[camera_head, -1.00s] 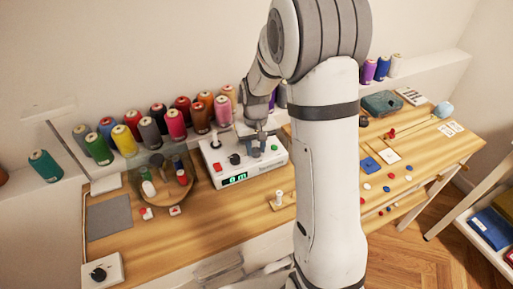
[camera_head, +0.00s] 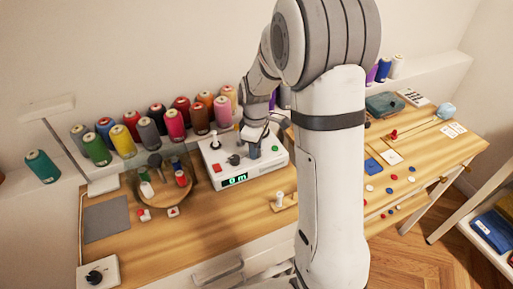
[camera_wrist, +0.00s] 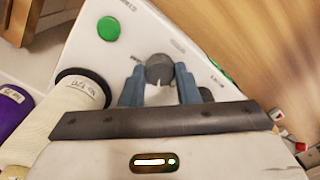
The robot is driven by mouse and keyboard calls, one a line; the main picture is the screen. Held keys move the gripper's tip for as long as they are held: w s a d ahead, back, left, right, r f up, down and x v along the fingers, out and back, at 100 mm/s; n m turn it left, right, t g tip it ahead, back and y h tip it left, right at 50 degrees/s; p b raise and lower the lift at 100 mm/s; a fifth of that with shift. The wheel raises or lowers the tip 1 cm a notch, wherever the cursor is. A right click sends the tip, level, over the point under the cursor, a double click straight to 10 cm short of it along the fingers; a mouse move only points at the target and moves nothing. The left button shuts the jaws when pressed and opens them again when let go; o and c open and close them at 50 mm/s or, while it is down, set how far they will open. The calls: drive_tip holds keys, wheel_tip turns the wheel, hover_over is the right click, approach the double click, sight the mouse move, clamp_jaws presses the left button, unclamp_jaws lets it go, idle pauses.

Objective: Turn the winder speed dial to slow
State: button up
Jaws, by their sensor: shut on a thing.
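The winder (camera_head: 245,160) is a white box at the back of the table in the head view, with a red button, a dark knob (camera_head: 234,159), a lit green display (camera_head: 235,180) and a green button (camera_head: 274,148). My gripper (camera_head: 254,151) reaches down onto its top between the dark knob and the green button. In the wrist view my gripper (camera_wrist: 160,82) is shut on a dark round dial (camera_wrist: 159,69), one blue-grey finger on each side. Small print lies around the dial, too small to read. The dial's pointer cannot be made out.
Thread cones (camera_head: 174,125) stand in a row behind the winder. A round wooden stand (camera_head: 170,199) with spools is to its left. A small wooden block with a white peg (camera_head: 281,203) lies in front right. The table front is mostly bare.

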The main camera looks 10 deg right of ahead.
drive_tip(key=n, duration=0.5)
drive_tip(key=shift+w+r, duration=0.1)
idle(0.4)
drive_tip(key=o, duration=1)
drive_tip(key=shift+c, duration=0.2)
wheel_tip(320, 180, up, 8)
drive_tip(key=shift+f, duration=0.15)
